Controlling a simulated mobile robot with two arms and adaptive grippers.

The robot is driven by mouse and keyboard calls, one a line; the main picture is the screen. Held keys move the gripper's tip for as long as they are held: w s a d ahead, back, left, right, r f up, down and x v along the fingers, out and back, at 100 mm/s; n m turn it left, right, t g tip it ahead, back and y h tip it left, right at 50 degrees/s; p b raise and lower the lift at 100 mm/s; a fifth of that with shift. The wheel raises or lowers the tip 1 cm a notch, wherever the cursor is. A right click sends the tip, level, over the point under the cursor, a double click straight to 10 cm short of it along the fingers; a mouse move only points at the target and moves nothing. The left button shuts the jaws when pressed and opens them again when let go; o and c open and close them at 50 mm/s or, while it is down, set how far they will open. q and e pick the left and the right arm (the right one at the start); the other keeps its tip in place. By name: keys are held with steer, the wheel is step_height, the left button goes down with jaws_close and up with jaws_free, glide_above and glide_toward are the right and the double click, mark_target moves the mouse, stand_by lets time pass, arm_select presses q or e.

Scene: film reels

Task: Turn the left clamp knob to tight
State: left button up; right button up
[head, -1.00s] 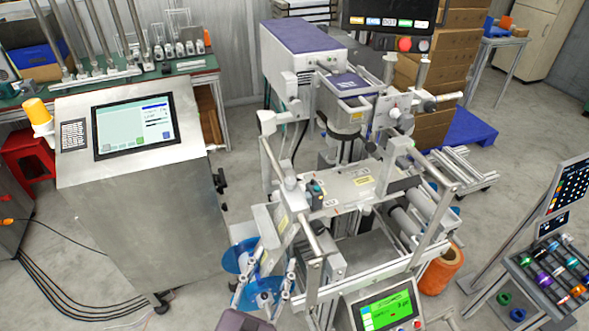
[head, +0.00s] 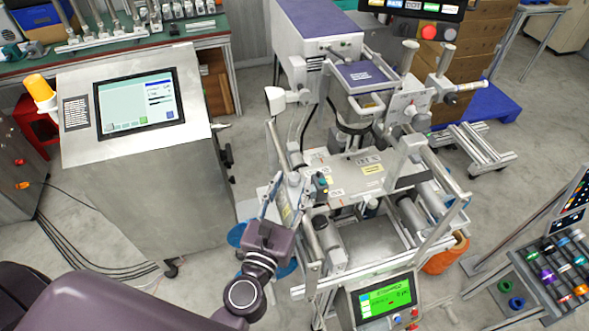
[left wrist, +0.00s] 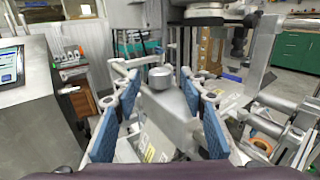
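The round grey clamp knob (left wrist: 161,76) shows in the left wrist view on a pale plate with a yellow label, in line with the gap between my fingers. In the head view the knob (head: 294,179) is small, at the left side of the labelling machine, just beyond my fingers. My left gripper (head: 278,197) reaches up to it from below; in the left wrist view its blue-padded fingers (left wrist: 160,92) are spread apart, with nothing gripped. I cannot tell whether the fingertips are level with the knob. My right gripper is out of view.
The labelling machine's rails and rollers (head: 432,205) stand right of the gripper. A green-lit control screen (head: 386,297) is below right. A steel console (head: 150,190) with a touchscreen stands left, with floor between it and the machine.

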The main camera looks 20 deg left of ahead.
arm_select(q)
steer(key=shift+w+r, duration=0.15)
steer(key=shift+w, duration=0.75)
steer(key=shift+w+p, duration=0.25)
steer(key=shift+p, duration=0.1)
steer(key=shift+w, duration=0.2)
steer(key=shift+s, duration=0.1)
steer(key=shift+c, duration=1.3)
steer(key=c, duration=0.8)
jaws_close()
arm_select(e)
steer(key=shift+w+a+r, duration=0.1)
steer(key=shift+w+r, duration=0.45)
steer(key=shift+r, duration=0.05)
